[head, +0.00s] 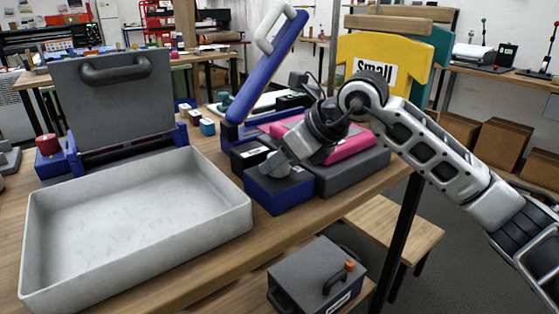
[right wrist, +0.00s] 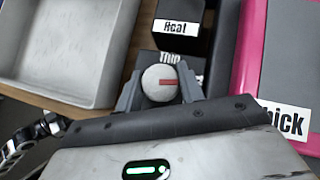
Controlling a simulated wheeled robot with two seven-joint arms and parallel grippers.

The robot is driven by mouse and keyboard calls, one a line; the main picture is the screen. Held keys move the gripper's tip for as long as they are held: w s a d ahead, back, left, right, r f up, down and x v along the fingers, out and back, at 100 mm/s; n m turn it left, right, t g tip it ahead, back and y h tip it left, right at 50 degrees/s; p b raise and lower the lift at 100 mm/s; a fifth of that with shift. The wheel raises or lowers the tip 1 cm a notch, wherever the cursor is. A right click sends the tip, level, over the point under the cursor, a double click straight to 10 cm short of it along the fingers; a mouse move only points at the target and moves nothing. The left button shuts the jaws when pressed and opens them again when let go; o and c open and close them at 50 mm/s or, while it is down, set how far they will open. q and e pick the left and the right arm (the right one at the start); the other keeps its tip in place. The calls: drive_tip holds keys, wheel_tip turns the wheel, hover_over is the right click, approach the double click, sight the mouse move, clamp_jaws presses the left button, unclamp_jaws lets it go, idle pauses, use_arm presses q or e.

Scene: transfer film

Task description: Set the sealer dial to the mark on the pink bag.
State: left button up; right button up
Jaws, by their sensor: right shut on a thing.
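In the right wrist view a round pale dial (right wrist: 155,78) with a red pointer sits between the fingers of my right gripper (right wrist: 160,90), which is shut on it. The pointer lies toward the right of that picture. A label beyond the dial, partly hidden, seems to read "Thin". The dial is on the blue box (head: 278,193) at the front of the sealer, whose blue arm (head: 262,82) stands raised. My right gripper (head: 277,166) comes down onto it. The pink bag (head: 350,145) lies on the sealer's grey bed; its cut-off label (right wrist: 283,121) shows "hick". My left gripper is not seen.
A large pale tray (head: 135,222) stands to the left, with a dark upright panel (head: 115,100) behind it. A black block (right wrist: 178,28) labelled "Heat" stands beyond the dial. A yellow shirt-shaped sign (head: 385,58) reads "Small". A grey handled box (head: 315,275) stands below the table edge.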

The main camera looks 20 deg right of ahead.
drive_tip(key=shift+m+t+h, duration=0.3)
drive_tip(key=shift+m+h, duration=0.1)
drive_tip(key=shift+m, duration=0.2)
drive_tip(key=shift+m+t+h+b, duration=0.3)
drive_tip(key=shift+m+b, duration=0.1)
drive_tip(key=shift+m, duration=0.1)
drive_tip(key=o, duration=1)
drive_tip(key=shift+r, duration=0.1)
drive_tip(key=v, duration=1.6)
